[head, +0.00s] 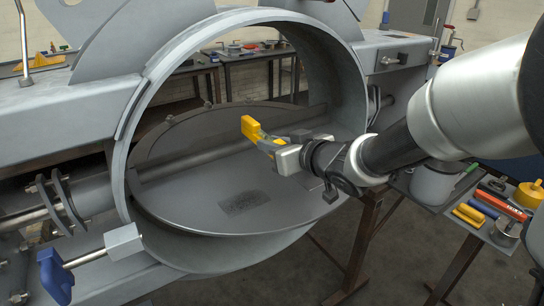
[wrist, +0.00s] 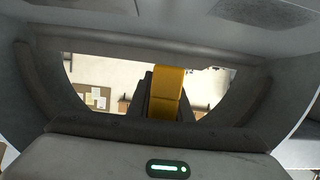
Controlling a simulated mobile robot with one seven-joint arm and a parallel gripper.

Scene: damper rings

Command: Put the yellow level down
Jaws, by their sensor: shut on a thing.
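The yellow level (head: 252,129) is held by my gripper (head: 272,145), which is shut on it. It sticks out up and to the left of the fingers, inside the opening of the large grey ring (head: 140,120). In the head view it appears above the flat grey damper disc (head: 215,190), apart from it as far as I can tell. In the wrist view the level (wrist: 168,95) is a yellow bar at the centre beside a dark finger. Its part between the fingers is hidden.
My arm reaches in from the right, in front of the ring's right rim. A side table (head: 452,226) at the lower right holds several tools and tins. A blue-handled clamp (head: 55,277) sits at the ring's lower left. Workbenches (head: 235,58) stand behind the ring.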

